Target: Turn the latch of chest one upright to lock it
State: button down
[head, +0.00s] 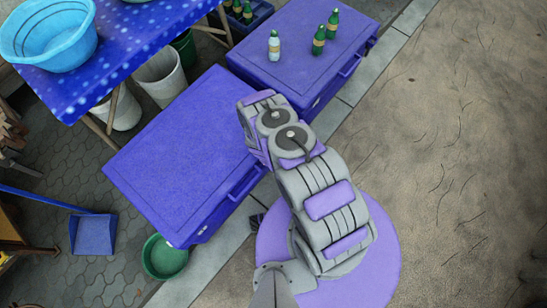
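Two blue-purple chests show in the head view, both with flat lids down. The nearer chest (180,150) lies left of my arm, with a bar handle (247,183) on its side facing me. The farther chest (290,75) stands beyond it at the top, with a handle (351,65) on its right side. No number marks either one, so I cannot tell which is chest one. I cannot make out a latch on either. My arm folds over the nearer chest's right end and hides part of it. My gripper is not visible.
A blue table (130,40) carries a light-blue basin (48,35). White buckets (160,78), a green bowl (163,257) and a blue dustpan (93,235) are on the ground. Open ground (460,150) lies right.

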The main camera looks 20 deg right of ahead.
jog(key=shift+f, duration=0.4)
dwell(0.5)
